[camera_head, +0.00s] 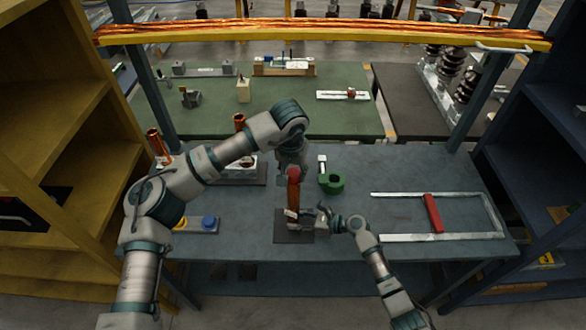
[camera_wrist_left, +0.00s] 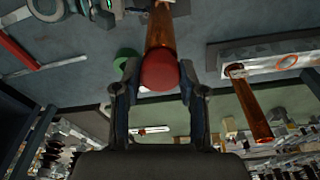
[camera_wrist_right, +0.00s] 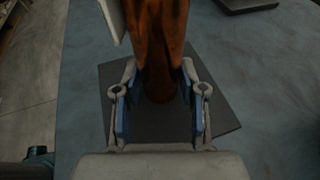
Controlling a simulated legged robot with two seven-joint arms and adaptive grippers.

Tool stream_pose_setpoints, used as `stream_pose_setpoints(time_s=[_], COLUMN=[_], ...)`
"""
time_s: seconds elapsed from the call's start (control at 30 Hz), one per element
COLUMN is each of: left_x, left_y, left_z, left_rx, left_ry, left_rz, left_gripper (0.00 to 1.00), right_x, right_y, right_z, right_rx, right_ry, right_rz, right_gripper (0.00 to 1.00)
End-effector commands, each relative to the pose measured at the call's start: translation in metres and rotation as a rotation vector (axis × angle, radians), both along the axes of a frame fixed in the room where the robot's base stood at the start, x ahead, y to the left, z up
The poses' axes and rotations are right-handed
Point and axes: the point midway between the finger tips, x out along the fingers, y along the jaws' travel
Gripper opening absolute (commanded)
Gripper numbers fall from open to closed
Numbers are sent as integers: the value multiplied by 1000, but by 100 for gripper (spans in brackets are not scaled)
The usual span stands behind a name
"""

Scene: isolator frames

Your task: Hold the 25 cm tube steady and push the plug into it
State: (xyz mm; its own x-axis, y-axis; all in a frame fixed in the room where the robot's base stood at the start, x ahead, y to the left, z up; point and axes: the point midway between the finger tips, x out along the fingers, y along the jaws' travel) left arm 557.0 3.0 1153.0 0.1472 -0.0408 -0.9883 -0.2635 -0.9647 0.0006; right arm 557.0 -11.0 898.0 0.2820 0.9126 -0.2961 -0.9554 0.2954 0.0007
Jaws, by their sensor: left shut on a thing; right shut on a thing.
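The copper-coloured tube (camera_head: 293,198) stands upright over a dark mat (camera_head: 283,239) at the middle of the table. It also shows in the right wrist view (camera_wrist_right: 162,45), where my right gripper (camera_wrist_right: 160,110) is shut around its lower part. The red plug (camera_wrist_left: 160,72) is at the tube's top end, in line with it; how deep it sits is hidden. My left gripper (camera_wrist_left: 158,98) is above, its fingers on both sides of the plug and shut on it. In the head view my left gripper (camera_head: 292,168) partly covers the plug.
A metal frame with a red bar (camera_head: 433,213) lies at right. A block with a blue cap (camera_head: 209,222) lies at left. Other copper tubes (camera_head: 155,141) stand back left. Shelves flank the table.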

Motion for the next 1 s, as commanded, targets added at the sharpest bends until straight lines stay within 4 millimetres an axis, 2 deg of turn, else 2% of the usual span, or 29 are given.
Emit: stream_pose_setpoints(time_s=[0.47,0.5,0.57,0.6,0.87,1.0], left_x=[0,0,0,0,0,-1], left_y=[0,0,0,0,0,0], left_z=[-12,-12,-12,-12,-11,-2], left_rx=[1,1,1,1,0,-1], left_ry=[0,-1,0,0,0,-2], left_rz=[0,0,0,0,0,0], left_gripper=[18,51,66,70,70,70], right_x=[0,0,0,0,0,0], right_y=[-1,-1,-1,-1,-1,-1], right_z=[-1,-1,-1,-1,-1,-1], right_rx=[-2,-2,-2,-2,-2,-2], right_ry=[0,0,0,0,0,0], right_rz=[-2,-2,-2,-2,-2,-2], right_gripper=[21,21,21,21,21,21])
